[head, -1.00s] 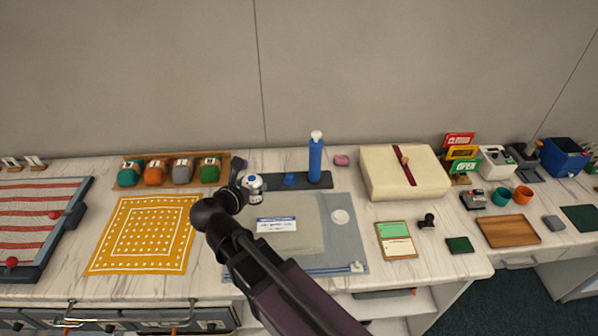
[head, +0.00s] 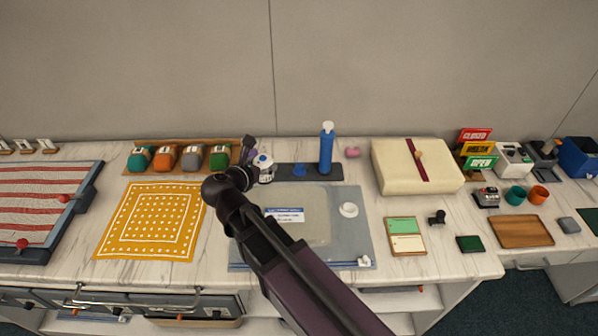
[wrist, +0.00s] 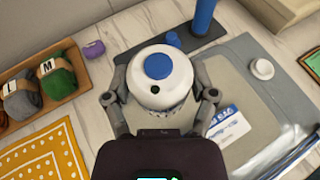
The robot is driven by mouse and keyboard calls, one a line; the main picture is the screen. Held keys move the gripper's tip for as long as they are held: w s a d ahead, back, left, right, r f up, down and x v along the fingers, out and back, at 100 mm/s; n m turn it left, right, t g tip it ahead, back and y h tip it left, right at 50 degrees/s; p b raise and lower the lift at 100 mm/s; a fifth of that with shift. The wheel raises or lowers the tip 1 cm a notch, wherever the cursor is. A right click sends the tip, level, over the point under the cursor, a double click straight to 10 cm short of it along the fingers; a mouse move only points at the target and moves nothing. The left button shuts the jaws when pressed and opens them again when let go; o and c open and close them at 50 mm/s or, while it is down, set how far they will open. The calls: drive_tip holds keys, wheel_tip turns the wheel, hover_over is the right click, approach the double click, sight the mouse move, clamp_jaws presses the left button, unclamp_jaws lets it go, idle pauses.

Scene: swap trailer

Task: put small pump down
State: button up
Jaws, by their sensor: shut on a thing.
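The small pump (head: 264,161), white with a blue round top, is between the fingers of my gripper (head: 250,172) in the head view. In the wrist view the pump (wrist: 158,88) is seen from above, and the two grey fingers of my gripper (wrist: 160,98) are shut on its sides. It looks roughly upright. It is at the left end of a dark strip (head: 318,172); I cannot tell whether its base touches a surface. A tall blue bottle (head: 326,152) with a white cap and a small blue piece (head: 300,170) stand on the strip.
A wooden tray (head: 187,144) with several coloured rolls lies left of the pump, with a purple thing (wrist: 93,49) near it. A grey mat (head: 352,240) with a white cap (head: 348,210) is in front. A cream box (head: 393,168) stands to the right.

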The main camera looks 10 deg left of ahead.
drive_tip(key=w+a+f+h, duration=0.1)
drive_tip(key=w+a, duration=0.1)
drive_tip(key=w, duration=0.5)
drive_tip(key=w+a+m+b, duration=0.1)
drive_tip(key=w+a, duration=0.1)
drive_tip(key=w, duration=0.5)
drive_tip(key=shift+f+m+h+b, duration=0.3)
drive_tip(key=shift+f+h, duration=0.1)
drive_tip(key=shift+f, duration=0.1)
wheel_tip(320, 180, down, 6)
drive_tip(key=b, duration=0.6)
drive_tip(key=shift+f+b, duration=0.15)
drive_tip(key=shift+b, duration=0.15)
drive_tip(key=shift+f+b, duration=1.75)
drive_tip(key=shift+f, duration=0.05)
drive_tip(key=o, duration=1.2)
drive_tip(key=shift+d+f, duration=0.1)
drive_tip(key=shift+o, duration=0.2)
